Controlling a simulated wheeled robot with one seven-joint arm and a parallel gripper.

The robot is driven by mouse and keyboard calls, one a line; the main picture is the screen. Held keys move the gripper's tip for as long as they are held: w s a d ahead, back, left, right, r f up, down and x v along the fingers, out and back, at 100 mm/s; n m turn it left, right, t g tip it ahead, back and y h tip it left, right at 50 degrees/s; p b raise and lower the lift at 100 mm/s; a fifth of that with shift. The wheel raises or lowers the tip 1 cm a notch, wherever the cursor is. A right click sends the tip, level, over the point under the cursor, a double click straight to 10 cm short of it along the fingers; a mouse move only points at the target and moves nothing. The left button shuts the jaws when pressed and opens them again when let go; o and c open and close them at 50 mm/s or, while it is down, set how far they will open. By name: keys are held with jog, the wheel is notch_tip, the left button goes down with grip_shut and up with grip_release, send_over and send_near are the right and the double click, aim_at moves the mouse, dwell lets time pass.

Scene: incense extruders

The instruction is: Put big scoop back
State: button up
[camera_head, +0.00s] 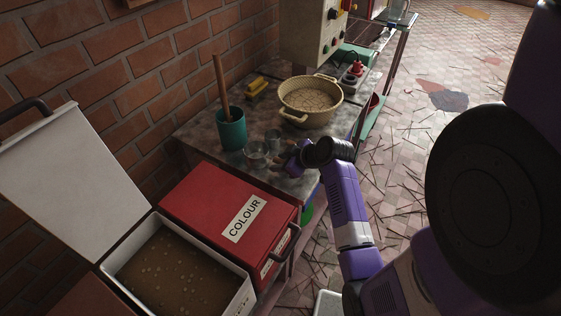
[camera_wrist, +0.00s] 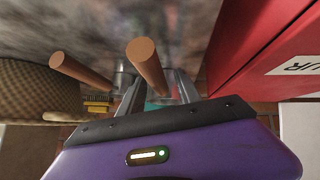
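The big scoop (camera_head: 256,152) is a metal cup on the worktop, between the red box and a smaller metal scoop (camera_head: 273,142). In the wrist view, the big scoop's round wooden handle (camera_wrist: 149,66) points up in the picture, and the smaller scoop's handle (camera_wrist: 80,72) lies left of it. My gripper (camera_head: 287,160) is low over the worktop's near edge, beside the scoops. In the wrist view its fingers (camera_wrist: 160,84) are spread, with the big scoop's handle showing between them. Whether they touch it is unclear.
A red COLOUR box (camera_head: 212,197) and an open white bin (camera_head: 245,296) of brown powder stand in front. A teal cup (camera_head: 231,130) with a stick, a yellow block (camera_head: 257,87) and a beige bowl (camera_head: 326,120) stand behind.

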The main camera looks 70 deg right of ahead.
jog(key=v, duration=1.2)
jog(key=shift+m+t, duration=0.5)
jog(key=w+a+f, duration=0.1)
jog(key=a, duration=0.5)
jog(key=w+a+f, duration=0.1)
jog(key=a+f, duration=0.1)
jog(key=a, duration=0.4)
jog(key=a+f, duration=0.2)
jog(key=a, duration=0.4)
jog(key=shift+w+a, duration=0.4)
jog(key=s+a+r+n+t+y, duration=0.1)
jog(key=s+a+r+t+y, duration=0.1)
jog(key=s+a+r, duration=0.2)
jog(key=s+a+r+n+t+y, duration=0.1)
jog(key=s+a+r, duration=0.4)
jog(key=a, duration=0.8)
notch_tip(320, 180, up, 3)
jog(key=shift+s+a+r+n+t+y, duration=0.2)
jog(key=shift+n+t+y, duration=0.25)
jog(key=shift+t, duration=0.65)
